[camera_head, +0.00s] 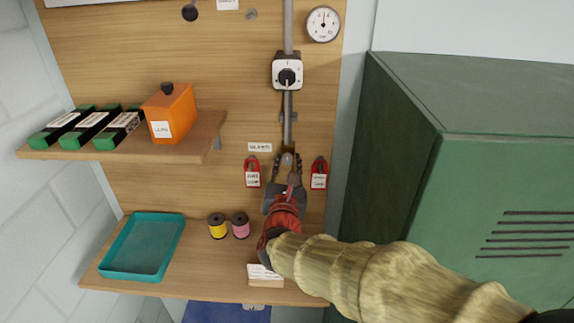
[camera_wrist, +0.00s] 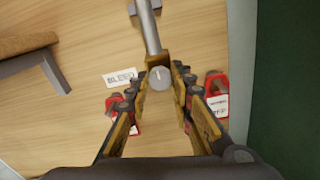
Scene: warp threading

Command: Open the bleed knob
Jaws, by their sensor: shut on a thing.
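The bleed knob is a small round grey knob (camera_wrist: 160,77) on a brass fitting (camera_wrist: 157,60) at the lower end of a vertical grey pipe. It also shows in the head view as a small pale ball (camera_head: 287,159). A white label reading "BLEED" (camera_wrist: 120,78) is on the board to its left. My gripper (camera_wrist: 158,76) reaches up to the knob, with one fingertip on each side of it. It is shut on the knob. The fingers hide part of the fitting's sides.
Red tags hang left (camera_head: 252,172) and right (camera_head: 319,174) of the knob, close to my fingers. Above are a valve box (camera_head: 287,72) and a gauge (camera_head: 323,24). A shelf (camera_head: 60,154) juts out left; a green cabinet (camera_head: 500,180) stands right. Spools and a teal tray (camera_head: 125,275) sit below.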

